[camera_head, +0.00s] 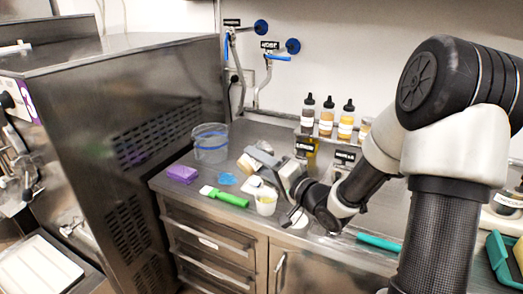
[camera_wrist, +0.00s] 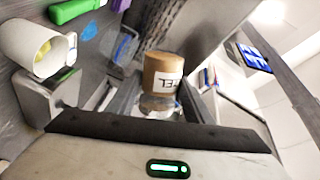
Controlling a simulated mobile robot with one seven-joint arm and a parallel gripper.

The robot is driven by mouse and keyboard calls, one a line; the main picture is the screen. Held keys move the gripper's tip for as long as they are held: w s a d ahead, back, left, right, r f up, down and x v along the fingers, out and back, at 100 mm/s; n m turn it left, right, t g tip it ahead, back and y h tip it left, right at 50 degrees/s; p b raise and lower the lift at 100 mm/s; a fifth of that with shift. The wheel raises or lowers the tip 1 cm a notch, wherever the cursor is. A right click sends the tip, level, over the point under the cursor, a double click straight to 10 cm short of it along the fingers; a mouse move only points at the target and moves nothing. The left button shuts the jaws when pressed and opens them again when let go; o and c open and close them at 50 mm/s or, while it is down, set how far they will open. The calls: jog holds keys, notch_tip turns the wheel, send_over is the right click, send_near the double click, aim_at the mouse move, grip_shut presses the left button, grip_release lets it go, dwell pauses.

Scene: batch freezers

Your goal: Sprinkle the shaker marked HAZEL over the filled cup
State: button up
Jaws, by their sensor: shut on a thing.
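My gripper (camera_head: 262,157) is shut on a tan shaker (camera_wrist: 162,72), which lies between its two fingers in the wrist view. Part of a label, with letters ending in "EL", shows on the shaker; the rest is turned away. In the head view the shaker (camera_head: 246,164) is small and looks tilted, above and behind the cup. The white cup (camera_head: 266,205) stands near the counter's front edge, with something yellowish inside. It also shows at the left of the wrist view (camera_wrist: 27,48). The shaker is apart from the cup.
A clear bucket (camera_head: 211,150), a purple sponge (camera_head: 182,174), a blue scrap (camera_head: 227,179) and a green-handled spatula (camera_head: 229,198) lie left of the cup. Dark-capped bottles (camera_head: 327,116) stand along the back wall. A teal item (camera_head: 379,242) lies at the right front.

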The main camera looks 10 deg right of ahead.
notch_tip(320, 180, down, 6)
jog(key=m+p, duration=0.4)
jog(key=m, duration=0.6)
jog(key=shift+m, duration=0.3)
jog(key=shift+w+d+f, duration=0.1)
jog(key=shift+p, duration=0.4)
jog(key=shift+p, duration=0.4)
dwell(0.4)
